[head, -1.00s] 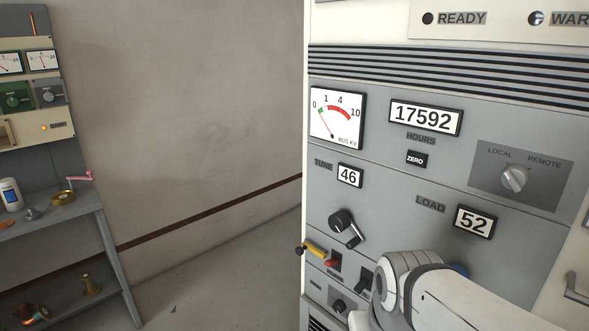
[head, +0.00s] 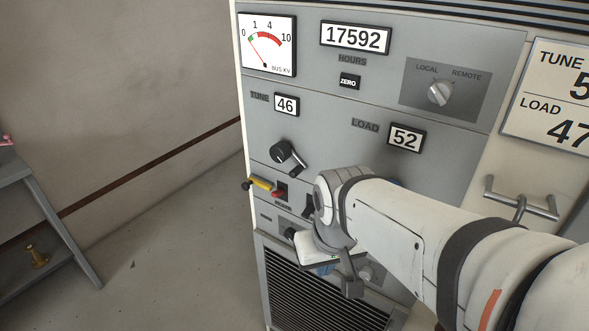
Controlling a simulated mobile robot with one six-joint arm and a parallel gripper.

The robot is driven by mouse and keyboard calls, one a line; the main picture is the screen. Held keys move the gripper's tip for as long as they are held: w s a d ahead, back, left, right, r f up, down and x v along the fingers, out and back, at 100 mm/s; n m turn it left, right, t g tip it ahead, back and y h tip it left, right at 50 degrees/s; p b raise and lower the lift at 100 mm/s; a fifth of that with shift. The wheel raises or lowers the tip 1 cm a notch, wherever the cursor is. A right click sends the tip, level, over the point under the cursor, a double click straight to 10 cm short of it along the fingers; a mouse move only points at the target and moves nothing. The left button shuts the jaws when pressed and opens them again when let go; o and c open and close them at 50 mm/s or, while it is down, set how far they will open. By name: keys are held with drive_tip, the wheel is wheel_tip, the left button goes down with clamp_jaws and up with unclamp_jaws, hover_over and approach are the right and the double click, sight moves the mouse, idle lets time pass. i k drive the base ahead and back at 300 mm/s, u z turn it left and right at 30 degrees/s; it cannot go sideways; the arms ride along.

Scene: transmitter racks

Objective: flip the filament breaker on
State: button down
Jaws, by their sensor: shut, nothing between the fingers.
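Small breaker switches sit low at the left of the grey rack panel, in the head view. One has a red lever (head: 279,192) in a dark slot, with a label below too small to read. A second, black switch (head: 308,206) is just right of it, partly behind my wrist. I cannot tell which is the filament breaker. My gripper (head: 322,260) is below and right of these switches, in front of the lower panel. It is shut and empty. My wrist hides much of it, and whether it touches the panel cannot be seen.
A yellow-banded handle (head: 259,184) juts out at the panel's left edge. A black crank (head: 286,153) stands above the switches. A metal handle (head: 522,200) sticks out at right. A vented grille (head: 315,295) is below. The floor at left is clear beside a shelf (head: 40,215).

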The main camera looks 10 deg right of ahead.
sight(310, 208)
drive_tip(key=z, duration=0.9)
drive_tip(key=k, duration=1.4)
drive_tip(key=u, duration=0.4)
drive_tip(key=i, duration=1)
drive_tip(key=u, duration=0.05)
